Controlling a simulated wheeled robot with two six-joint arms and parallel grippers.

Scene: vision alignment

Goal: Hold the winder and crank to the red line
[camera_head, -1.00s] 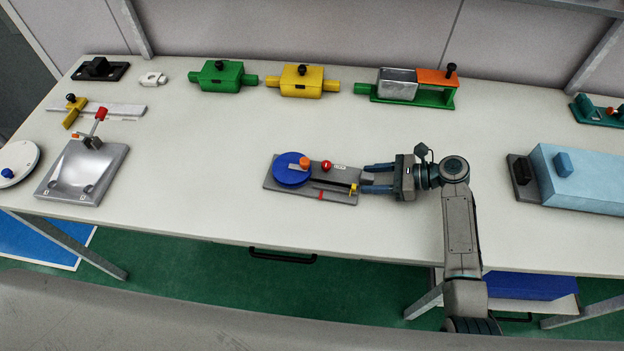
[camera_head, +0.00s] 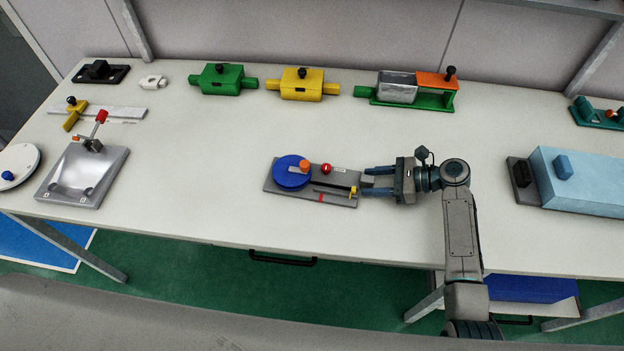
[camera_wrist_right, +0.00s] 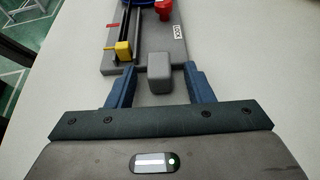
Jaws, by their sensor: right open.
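The winder is a grey base plate (camera_head: 340,200) lying flat in the middle of the table. It carries a blue disc (camera_head: 288,176) with an orange knob (camera_head: 304,165), a red knob (camera_head: 326,168), and a dark slot with a yellow slider (camera_head: 353,190). A red line (camera_head: 321,197) crosses the slot's front side. In the right wrist view a grey block (camera_wrist_right: 159,72) stands at the plate's near end. My right gripper (camera_head: 366,181) is open at the winder's right end, its two blue fingers on either side of that block with gaps visible. My left gripper is out of view.
A green box (camera_head: 221,79), a yellow box (camera_head: 301,85) and a green-orange fixture (camera_head: 432,97) line the back. A light blue box (camera_head: 590,178) stands right, a metal tray (camera_head: 85,175) left. The table around the winder is clear.

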